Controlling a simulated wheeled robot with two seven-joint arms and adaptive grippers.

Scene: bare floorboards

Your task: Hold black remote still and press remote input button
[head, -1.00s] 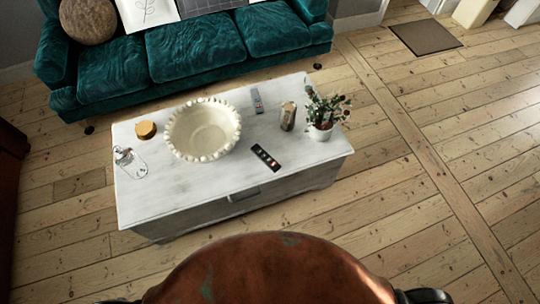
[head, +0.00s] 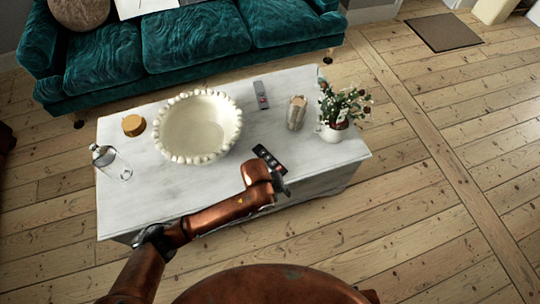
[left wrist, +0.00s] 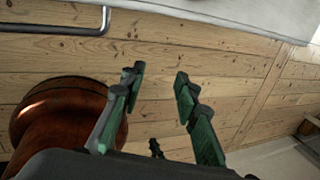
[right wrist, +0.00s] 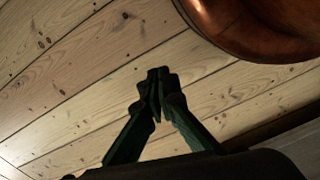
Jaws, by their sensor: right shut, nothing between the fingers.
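The black remote (head: 268,158) lies on the white table near its front edge, with coloured buttons on its face. My left gripper (head: 282,186) is at the table's front edge, close to the remote's near end. In the left wrist view, my left gripper (left wrist: 155,85) is open and empty, with floorboards beyond it. My right gripper (right wrist: 160,75) shows only in the right wrist view. It is shut and empty above the floorboards. A grey remote (head: 261,95) lies farther back on the table.
The white table (head: 180,195) also bears a beaded bowl (head: 200,128), a glass bottle (head: 112,162), a round wooden piece (head: 133,125), a metallic cup (head: 296,113) and a potted plant (head: 335,130). A teal sofa (head: 195,45) stands behind.

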